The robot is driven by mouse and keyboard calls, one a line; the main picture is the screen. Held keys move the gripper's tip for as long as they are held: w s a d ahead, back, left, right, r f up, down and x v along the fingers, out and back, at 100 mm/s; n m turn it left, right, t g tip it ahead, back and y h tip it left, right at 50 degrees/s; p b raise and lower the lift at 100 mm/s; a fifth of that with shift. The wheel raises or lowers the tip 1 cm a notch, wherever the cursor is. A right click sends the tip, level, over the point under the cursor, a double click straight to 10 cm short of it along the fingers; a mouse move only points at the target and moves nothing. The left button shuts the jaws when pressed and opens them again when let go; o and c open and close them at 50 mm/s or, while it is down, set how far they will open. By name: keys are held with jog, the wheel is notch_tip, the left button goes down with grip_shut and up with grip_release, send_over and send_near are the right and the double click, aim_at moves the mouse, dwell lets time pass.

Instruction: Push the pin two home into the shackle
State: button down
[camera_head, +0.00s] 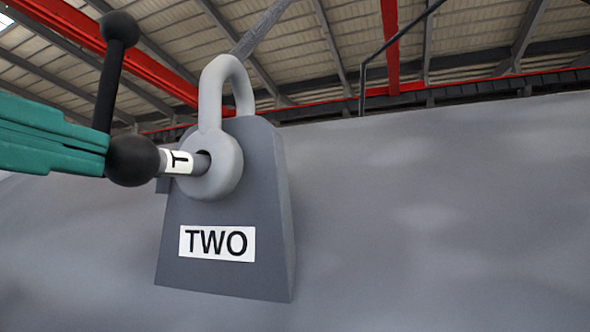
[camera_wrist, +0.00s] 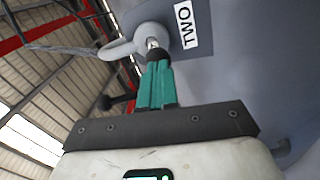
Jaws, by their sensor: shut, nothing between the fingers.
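The shackle (camera_head: 228,85) is a light grey loop with a round eye, standing at the grey block labelled TWO (camera_head: 217,244). The pin two (camera_head: 130,160) has a black ball head, a black cross handle with a ball end, and a shank with a white label. Its shank tip enters the shackle eye, and a length of shank shows between head and eye. My gripper (camera_head: 103,158) has teal fingers, shut, with the tips against or very near the pin's ball head. In the wrist view the fingers (camera_wrist: 155,85) point at the pin head, which partly hides the shank.
A large grey curved shell (camera_head: 430,210) fills the right side behind the block. A dark rail (camera_head: 375,55) stands on its top edge. Red and grey roof beams are far overhead. The space left of the block is open apart from my arm.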

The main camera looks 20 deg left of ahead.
jog(key=shift+w+d+f, duration=0.1)
jog(key=shift+w, duration=1.5)
dwell(0.4)
jog(key=shift+w+p, duration=0.15)
jog(key=shift+p, duration=0.15)
jog(key=shift+w, duration=0.35)
jog(key=shift+s, duration=1.45)
jog(key=b, duration=0.3)
send_near(116, 180)
jog(key=s, duration=0.1)
jog(key=s+r, duration=0.1)
jog(key=s, duration=0.1)
jog(key=shift+s+a, duration=0.2)
jog(key=shift+s, duration=0.05)
